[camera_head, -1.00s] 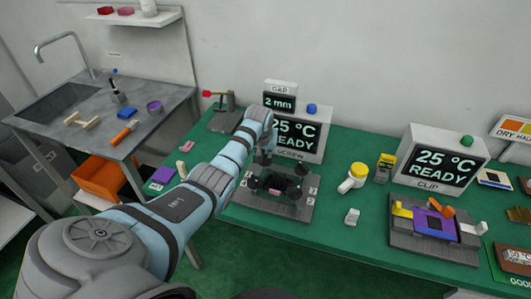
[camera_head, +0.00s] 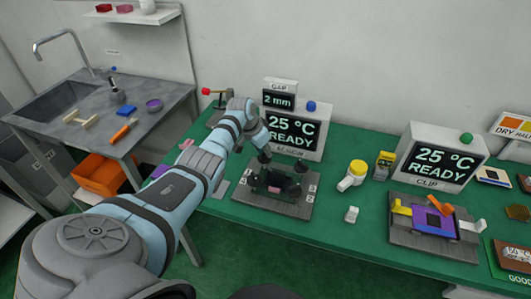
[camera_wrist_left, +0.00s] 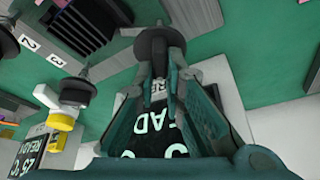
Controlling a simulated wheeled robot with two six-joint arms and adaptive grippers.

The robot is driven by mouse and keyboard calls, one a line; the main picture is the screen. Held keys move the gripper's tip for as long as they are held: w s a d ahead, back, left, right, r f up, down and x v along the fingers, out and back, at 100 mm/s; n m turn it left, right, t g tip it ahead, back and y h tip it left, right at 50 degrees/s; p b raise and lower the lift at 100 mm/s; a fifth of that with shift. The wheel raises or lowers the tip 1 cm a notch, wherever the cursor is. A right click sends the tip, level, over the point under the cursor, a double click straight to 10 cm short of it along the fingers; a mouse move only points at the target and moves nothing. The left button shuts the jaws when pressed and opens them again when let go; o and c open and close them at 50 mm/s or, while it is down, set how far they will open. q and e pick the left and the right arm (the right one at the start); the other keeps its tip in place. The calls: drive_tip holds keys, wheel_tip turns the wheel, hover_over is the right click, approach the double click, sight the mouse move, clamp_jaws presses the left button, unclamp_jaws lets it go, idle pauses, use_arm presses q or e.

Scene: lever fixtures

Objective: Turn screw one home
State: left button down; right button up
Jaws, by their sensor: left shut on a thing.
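The screw fixture (camera_head: 245,193) is a dark grey plate with a black frame and a small pink piece in its middle, in front of the screw station's screen box. My left gripper (camera_head: 263,157) is at its back left corner. In the left wrist view, the fingers (camera_wrist_left: 160,65) are shut on a round black screw knob (camera_wrist_left: 160,38). Another black knob (camera_wrist_left: 73,92) stands apart, near the number labels 2 and 3 (camera_wrist_left: 54,60). The number of the held screw is not readable. My right gripper is not in view.
The screw station's screen (camera_head: 293,134) reads 25 °C READY, close behind the gripper. A yellow-capped white bottle (camera_head: 354,175) and the clip fixture (camera_head: 430,243) are to the right. A red-tipped lever (camera_head: 207,91) is at the back left.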

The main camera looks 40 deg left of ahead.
use_arm(q)
drive_tip(key=shift+m+h+b, duration=0.5)
drive_tip(key=shift+m+b, duration=0.85)
drive_tip(key=shift+m, duration=0.15)
drive_tip(key=c, duration=1.7)
unclamp_jaws()
drive_tip(key=shift+r, duration=0.3)
drive_tip(key=v, duration=1.1)
drive_tip(key=shift+r, duration=0.25)
